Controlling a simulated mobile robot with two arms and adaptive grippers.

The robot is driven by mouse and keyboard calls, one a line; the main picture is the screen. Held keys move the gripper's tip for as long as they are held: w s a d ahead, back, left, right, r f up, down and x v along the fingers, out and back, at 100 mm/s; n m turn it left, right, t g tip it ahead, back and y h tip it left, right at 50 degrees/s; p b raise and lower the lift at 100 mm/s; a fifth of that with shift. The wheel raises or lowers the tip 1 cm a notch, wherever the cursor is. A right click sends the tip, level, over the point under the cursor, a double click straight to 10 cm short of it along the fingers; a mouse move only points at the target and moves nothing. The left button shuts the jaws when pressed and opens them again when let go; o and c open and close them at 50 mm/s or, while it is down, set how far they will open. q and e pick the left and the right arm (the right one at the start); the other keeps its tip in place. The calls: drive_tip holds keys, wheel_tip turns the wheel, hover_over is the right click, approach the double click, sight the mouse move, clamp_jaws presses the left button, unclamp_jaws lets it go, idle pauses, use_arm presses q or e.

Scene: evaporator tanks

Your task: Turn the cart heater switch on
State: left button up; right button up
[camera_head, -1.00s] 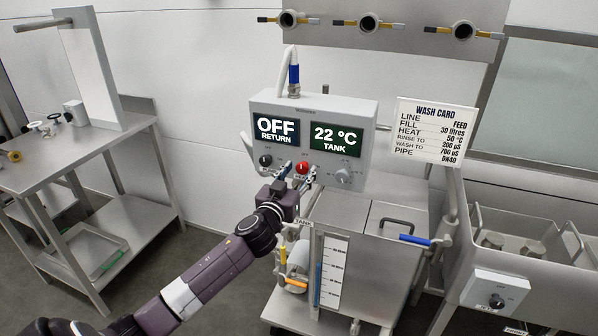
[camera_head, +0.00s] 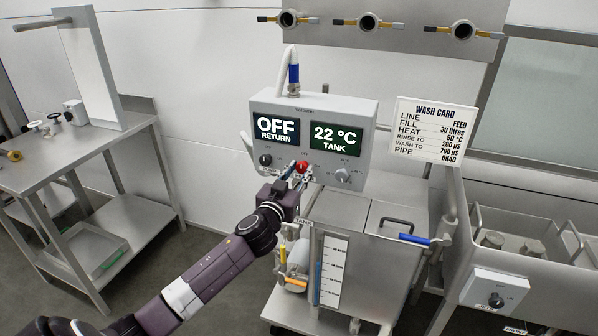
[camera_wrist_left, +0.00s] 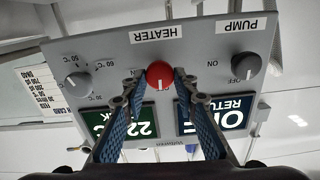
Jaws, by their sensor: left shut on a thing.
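The grey control box (camera_head: 328,112) on the cart carries the red heater switch (camera_head: 302,166) on its lower front. In the left wrist view, which is upside down, the red switch (camera_wrist_left: 160,75) sits by the HEATER label (camera_wrist_left: 163,33). My left gripper (camera_head: 300,171) is shut on it, with one fingertip on each side (camera_wrist_left: 158,80). A small pale mark shows on the switch; its on or off position is unclear. The left display (camera_head: 276,130) reads OFF, RETURN; the other (camera_head: 336,138) reads 22 °C, TANK. My right gripper is not in view.
The black pump knob (camera_head: 265,160) is left of the heater switch, the grey temperature dial (camera_head: 343,175) right of it. The tank cart (camera_head: 375,265) stands below. A wash card (camera_head: 435,131) hangs at right, and a steel table (camera_head: 85,155) stands at left.

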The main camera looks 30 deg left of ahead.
use_arm(q)
drive_tip(key=m+p, duration=0.1)
drive_tip(key=m, duration=0.7)
drive_tip(key=shift+d+m+p, duration=0.1)
drive_tip(key=shift+m+p, duration=0.2)
drive_tip(key=shift+p, duration=0.1)
drive_tip(key=m+p, duration=0.1)
drive_tip(key=m, duration=0.3)
drive_tip(key=shift+f+m, duration=0.1)
drive_tip(key=shift+m, duration=0.2)
drive_tip(key=shift+f+m+p, duration=0.1)
drive_tip(key=shift+m+p, duration=0.2)
drive_tip(key=shift+m, duration=1.7)
drive_tip(key=o, duration=1.1)
drive_tip(key=shift+d, duration=0.1)
